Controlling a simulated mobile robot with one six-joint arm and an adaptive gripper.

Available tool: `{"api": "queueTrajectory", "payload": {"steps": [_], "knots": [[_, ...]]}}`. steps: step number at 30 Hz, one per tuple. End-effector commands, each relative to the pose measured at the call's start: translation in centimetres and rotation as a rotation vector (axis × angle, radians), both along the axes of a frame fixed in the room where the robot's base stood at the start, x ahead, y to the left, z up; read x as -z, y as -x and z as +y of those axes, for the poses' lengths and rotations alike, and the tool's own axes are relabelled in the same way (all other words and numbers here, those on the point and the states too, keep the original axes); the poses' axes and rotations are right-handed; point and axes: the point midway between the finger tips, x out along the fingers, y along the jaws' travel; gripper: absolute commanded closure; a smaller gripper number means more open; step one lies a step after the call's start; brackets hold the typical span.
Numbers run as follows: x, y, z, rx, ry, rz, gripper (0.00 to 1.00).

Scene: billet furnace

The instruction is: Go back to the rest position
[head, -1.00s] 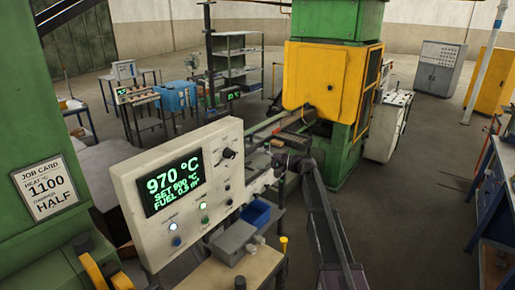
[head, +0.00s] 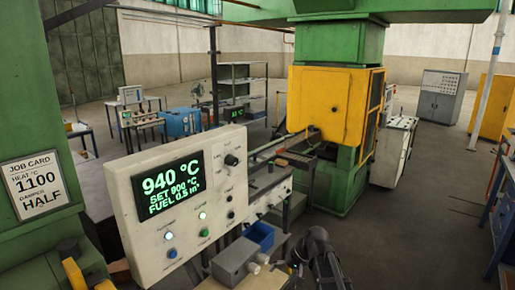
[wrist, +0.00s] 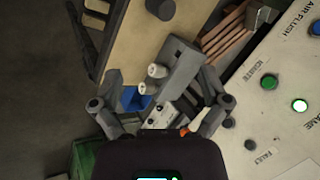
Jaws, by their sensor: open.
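My gripper (wrist: 161,78) is open and empty in the wrist view, its two fingers spread wide. It points down over the small bench beside the control panel. A grey box with white knobs (wrist: 178,68) lies below and between the fingers, and I see no contact. In the head view my dark arm (head: 320,252) is low at the bottom centre, right of the grey box (head: 234,261); the gripper's fingers are not clear there.
The control panel (head: 187,190) reads 940 °C, set 900 °C, fuel 0.5. A blue bin (head: 260,236) stands close to my arm. A job card (head: 37,186) says heat 1100, damper half. A yellow-green machine (head: 335,105) stands behind. Floor at the right (head: 430,230) is clear.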

Motion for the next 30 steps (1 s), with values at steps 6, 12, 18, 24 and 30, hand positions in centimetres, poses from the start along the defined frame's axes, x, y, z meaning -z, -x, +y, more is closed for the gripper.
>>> {"api": "queueTrajectory", "payload": {"steps": [6, 12, 18, 24, 30], "knots": [[6.2, 7.3, -4.1, -0.02, 0.268, 0.04, 0.04], [8.9, 11.5, -7.3, -0.028, 0.461, 0.071, 0.04], [9.6, 13.1, -8.8, -0.03, 0.546, 0.084, 0.04], [9.5, 13.1, -9.0, -0.031, 0.554, 0.085, 0.04], [9.5, 13.1, -8.9, -0.031, 0.553, 0.085, 0.04]]}}
